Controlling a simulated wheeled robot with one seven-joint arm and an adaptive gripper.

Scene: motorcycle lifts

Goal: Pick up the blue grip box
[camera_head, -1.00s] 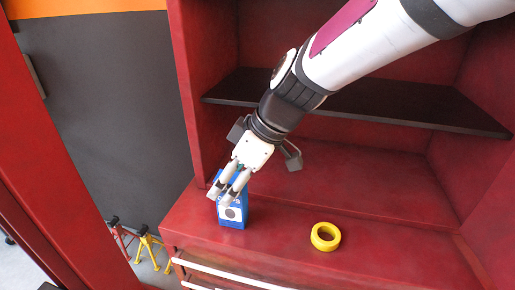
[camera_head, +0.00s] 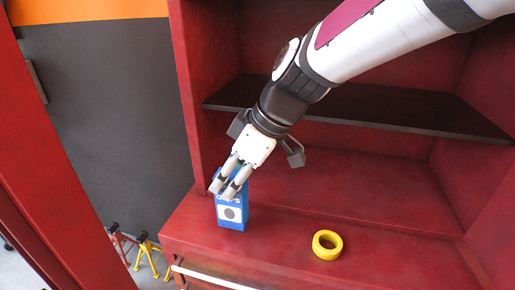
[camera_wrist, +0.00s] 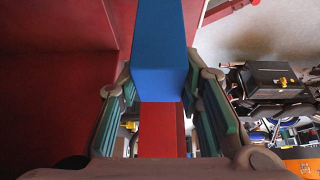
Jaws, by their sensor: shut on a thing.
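The blue grip box (camera_head: 232,212) stands upright at the left end of the red cabinet's lower shelf, with a white label and dark circle on its front. My gripper (camera_head: 230,186) comes down from above, and its fingers are shut on the upper part of the box. The fingers hide part of its lettering. In the wrist view the blue box (camera_wrist: 160,65) lies between the two green-padded fingers. I cannot tell whether its base touches the shelf.
A yellow ring (camera_head: 327,244) lies on the red lower shelf (camera_head: 275,244), right of the box. A black shelf (camera_head: 400,115) crosses the cabinet above. Red and yellow stands (camera_head: 147,250) are on the floor at left. The shelf's right side is clear.

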